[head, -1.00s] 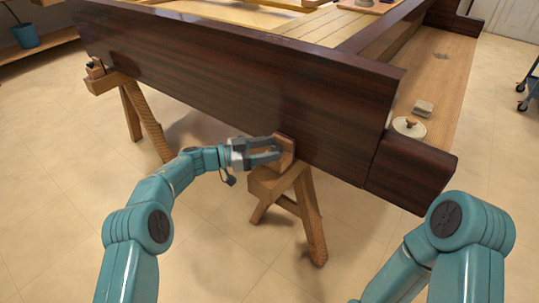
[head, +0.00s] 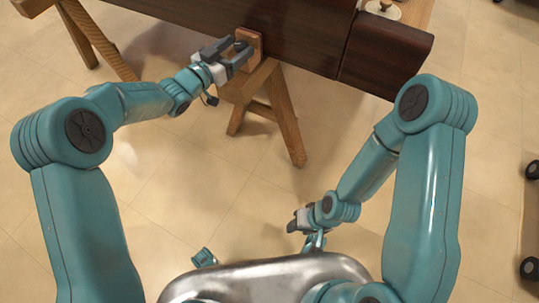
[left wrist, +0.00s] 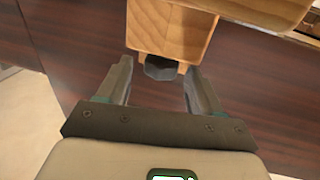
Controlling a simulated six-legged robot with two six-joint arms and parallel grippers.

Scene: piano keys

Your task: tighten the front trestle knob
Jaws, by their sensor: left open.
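The front trestle (head: 262,82) is a wooden stand under the dark piano case. Its upright wooden block (head: 252,36) rests against the case's side. In the left wrist view the knob (left wrist: 160,68) is a small dark piece on the face of the wooden block (left wrist: 170,30). My left gripper (head: 236,50) is at the block. In the left wrist view its open fingers (left wrist: 158,75) stand on either side of the knob, with a gap visible on both sides. In the head view the fingers largely hide the knob. My right gripper (head: 298,220) hangs low near my body, away from the trestle.
The dark piano case (head: 300,30) runs across the top, ending in a cheek block (head: 385,55) at right. A round pale lidded object (head: 383,9) sits behind it. Another trestle (head: 85,35) stands at upper left. The tiled floor between is clear.

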